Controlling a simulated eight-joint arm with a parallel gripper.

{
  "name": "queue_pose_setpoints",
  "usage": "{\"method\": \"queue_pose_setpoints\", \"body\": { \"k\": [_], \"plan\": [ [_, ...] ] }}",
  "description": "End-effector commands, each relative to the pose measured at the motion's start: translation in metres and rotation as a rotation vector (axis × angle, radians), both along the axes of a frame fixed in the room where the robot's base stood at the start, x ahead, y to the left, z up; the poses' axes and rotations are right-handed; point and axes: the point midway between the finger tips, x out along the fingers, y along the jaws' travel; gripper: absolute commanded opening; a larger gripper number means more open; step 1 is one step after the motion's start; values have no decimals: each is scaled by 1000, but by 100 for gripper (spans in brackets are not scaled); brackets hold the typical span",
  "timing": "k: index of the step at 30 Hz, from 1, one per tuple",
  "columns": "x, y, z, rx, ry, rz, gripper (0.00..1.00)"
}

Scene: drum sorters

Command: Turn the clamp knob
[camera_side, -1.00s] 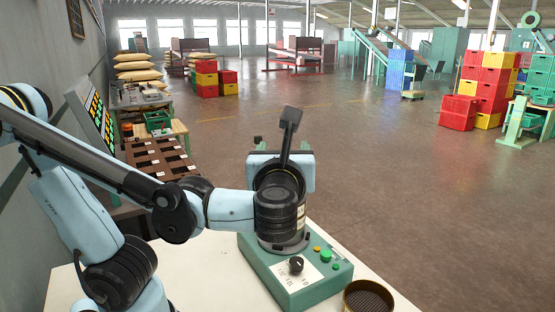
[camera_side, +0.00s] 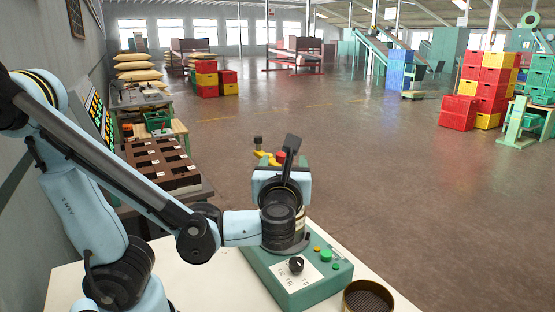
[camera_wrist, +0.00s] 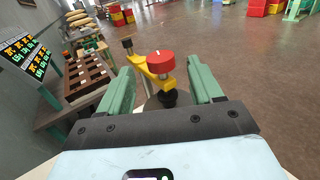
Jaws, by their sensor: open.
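The clamp knob (camera_wrist: 160,62) is a red disc with a small white mark, on a yellow clamp arm (camera_wrist: 148,71) in the wrist view. A black part shows below it. In the side view the red knob (camera_side: 281,156) and yellow arm (camera_side: 262,158) show just beyond my wrist, partly hidden by it. My gripper (camera_wrist: 160,68) is open, with one green finger on each side of the knob in the wrist view. Clear gaps show on both sides, and no touch shows. How deep the knob lies between the fingers is unclear.
A green control box (camera_side: 309,277) with a black dial and buttons stands on the white table (camera_side: 215,285) beneath my wrist. A round sieve (camera_side: 367,298) is at its right. A brown compartment tray (camera_side: 160,163) is at left. Open floor lies right.

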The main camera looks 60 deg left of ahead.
Motion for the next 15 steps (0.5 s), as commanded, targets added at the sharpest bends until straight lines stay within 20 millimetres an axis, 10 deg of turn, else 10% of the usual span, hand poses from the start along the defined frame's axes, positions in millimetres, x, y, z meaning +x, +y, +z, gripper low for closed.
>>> {"method": "queue_pose_setpoints", "body": {
  "k": [15],
  "plan": [
    [35,53,0,0,0,3,65]
  ]
}}
